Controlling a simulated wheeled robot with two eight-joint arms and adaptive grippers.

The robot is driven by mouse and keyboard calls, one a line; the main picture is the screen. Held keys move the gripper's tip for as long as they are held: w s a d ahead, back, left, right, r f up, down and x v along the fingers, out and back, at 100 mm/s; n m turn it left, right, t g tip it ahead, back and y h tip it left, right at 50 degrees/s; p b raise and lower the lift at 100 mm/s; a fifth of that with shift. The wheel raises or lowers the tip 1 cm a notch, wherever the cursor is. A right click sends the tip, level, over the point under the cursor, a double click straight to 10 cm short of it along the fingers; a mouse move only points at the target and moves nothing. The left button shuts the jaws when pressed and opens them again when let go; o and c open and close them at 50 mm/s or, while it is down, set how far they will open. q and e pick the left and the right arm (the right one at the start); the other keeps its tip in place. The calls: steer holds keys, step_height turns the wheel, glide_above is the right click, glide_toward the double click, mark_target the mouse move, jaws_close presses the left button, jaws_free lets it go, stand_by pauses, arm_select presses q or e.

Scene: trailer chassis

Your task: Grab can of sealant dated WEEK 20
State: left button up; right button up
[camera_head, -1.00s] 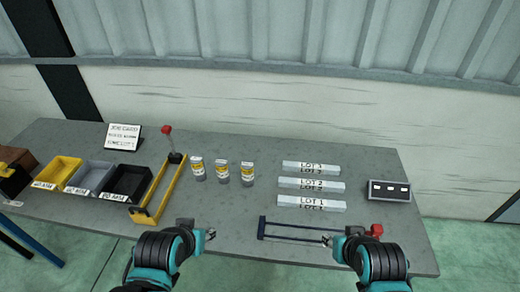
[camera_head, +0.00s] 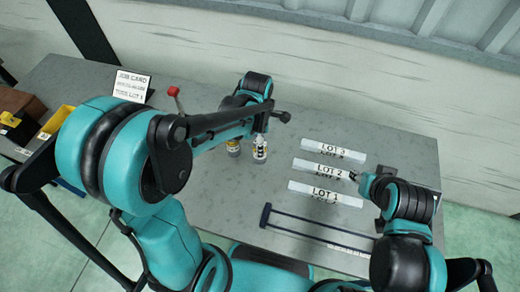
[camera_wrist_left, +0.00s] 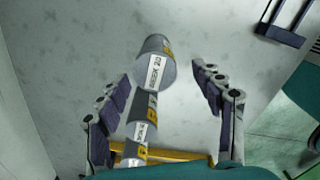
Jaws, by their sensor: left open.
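Sealant cans with yellow-and-white labels stand in a row on the grey table. In the head view I see a middle can (camera_head: 234,147) and a right can (camera_head: 260,148); my left arm hides the rest of the row. My left gripper (camera_head: 264,122) is above the right can. The label dates are too small to read surely. My right gripper (camera_head: 358,178) is beside the LOT 2 block; its jaw state is unclear.
White blocks LOT 3 (camera_head: 334,150), LOT 2 (camera_head: 321,170) and LOT 1 (camera_head: 326,194) lie to the right. A dark blue frame (camera_head: 310,233) lies in front. A job card (camera_head: 131,86) and a red-knobbed lever (camera_head: 173,92) stand at the left.

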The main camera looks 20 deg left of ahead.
mark_target(258, 161)
arm_select(q)
steer(key=f+b, duration=0.1)
steer(key=f, duration=0.1)
steer(key=f+b, duration=0.1)
steer(key=f, duration=0.2)
steer(key=f+b, duration=0.1)
steer(key=f, duration=0.2)
steer(key=shift+w+d, duration=0.25)
steer(key=shift+w, duration=0.1)
steer(key=c, duration=1.5)
steer(key=shift+o, duration=0.2)
steer(key=shift+r, duration=0.15)
